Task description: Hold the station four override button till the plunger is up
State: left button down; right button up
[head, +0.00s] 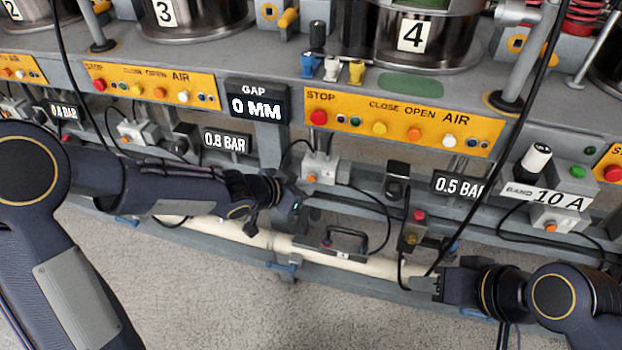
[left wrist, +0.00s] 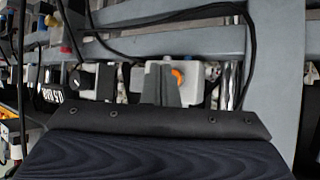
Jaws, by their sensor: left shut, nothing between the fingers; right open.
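The station four press (head: 425,55) stands at the top right of the head view, its plunger not clearly visible. Below its yellow panel (head: 400,122), a small grey box (head: 321,166) carries an orange button (head: 311,178). The orange button also shows in the left wrist view (left wrist: 177,77), beside the finger tips. My left gripper (head: 296,207) is shut and empty, just below and left of the box in the head view. I cannot tell whether it touches the button. My right gripper (head: 424,284) is open and empty, at the lower right by the pale pipe.
A gap display (head: 257,104) reads 0 MM. A pressure display (head: 459,187) reads 0.5 BAR. Black cables loop around the rail. The floor in front is clear.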

pick_arm(q)
jog(key=shift+w, duration=0.1)
jog(key=shift+w+d+p, duration=0.15)
jog(key=shift+w+p, duration=0.15)
jog(key=shift+w+d+p, duration=0.1)
jog(key=shift+w+p, duration=0.2)
jog(key=shift+w, duration=0.15)
dwell(0.7)
jog(key=shift+s, duration=0.1)
dwell(0.6)
jog(key=shift+s+a+b, duration=0.25)
jog(key=shift+s+b, duration=0.2)
jog(key=shift+s, duration=0.3)
jog(key=shift+s, duration=0.1)
jog(key=shift+s+a+b, duration=0.25)
jog(key=shift+s, duration=0.5)
jog(key=shift+s+a+b, duration=0.25)
jog(key=shift+s+b, duration=0.05)
jog(key=shift+s, duration=0.5)
jog(key=shift+s+a+b, duration=0.25)
jog(key=shift+s, duration=0.5)
